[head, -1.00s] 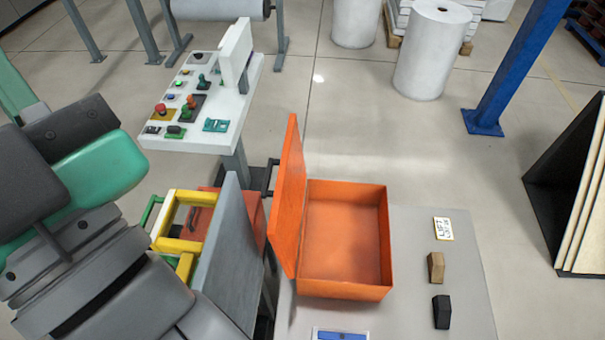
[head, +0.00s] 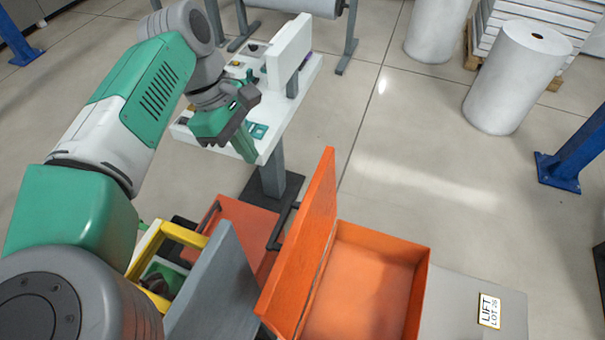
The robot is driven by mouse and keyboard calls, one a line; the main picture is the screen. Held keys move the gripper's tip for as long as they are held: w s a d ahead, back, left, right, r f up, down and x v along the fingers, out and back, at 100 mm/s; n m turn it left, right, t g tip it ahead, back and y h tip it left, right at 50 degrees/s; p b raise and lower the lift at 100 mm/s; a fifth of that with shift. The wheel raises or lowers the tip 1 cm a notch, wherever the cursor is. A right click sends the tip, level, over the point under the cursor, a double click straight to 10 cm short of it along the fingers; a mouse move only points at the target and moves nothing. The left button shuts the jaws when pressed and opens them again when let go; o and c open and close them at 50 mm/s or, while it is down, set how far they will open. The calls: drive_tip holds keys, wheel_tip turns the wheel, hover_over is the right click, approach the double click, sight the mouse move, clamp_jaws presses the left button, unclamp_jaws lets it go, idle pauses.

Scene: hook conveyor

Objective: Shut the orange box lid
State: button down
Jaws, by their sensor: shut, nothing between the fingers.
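The orange box (head: 423,285) stands at the lower middle of the head view. It is empty where I can see inside, and its front part is cut off by the frame. Its orange lid (head: 305,240) stands up steeply along the box's left edge, so the box is open. My gripper (head: 246,147) is shut and empty. It hangs in front of the white control panel, up and left of the lid and apart from it. The fingertips are small and partly hidden by the gripper body.
The box rests on a grey table (head: 455,300) with a "LIFT LOT" card (head: 489,311). A grey upright panel (head: 217,285) and a yellow frame (head: 180,236) stand left of the lid. The control panel (head: 305,80) is behind. White rolls (head: 515,80) and a blue post (head: 575,155) stand right.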

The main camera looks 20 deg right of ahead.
drive_tip(key=p, duration=0.2)
approach(287, 209)
drive_tip(key=f, duration=0.2)
drive_tip(key=shift+s+d+f+p, duration=0.1)
drive_tip(key=shift+s+d+p, duration=0.75)
drive_tip(key=shift+s+d, duration=0.65)
drive_tip(key=shift+d, duration=0.1)
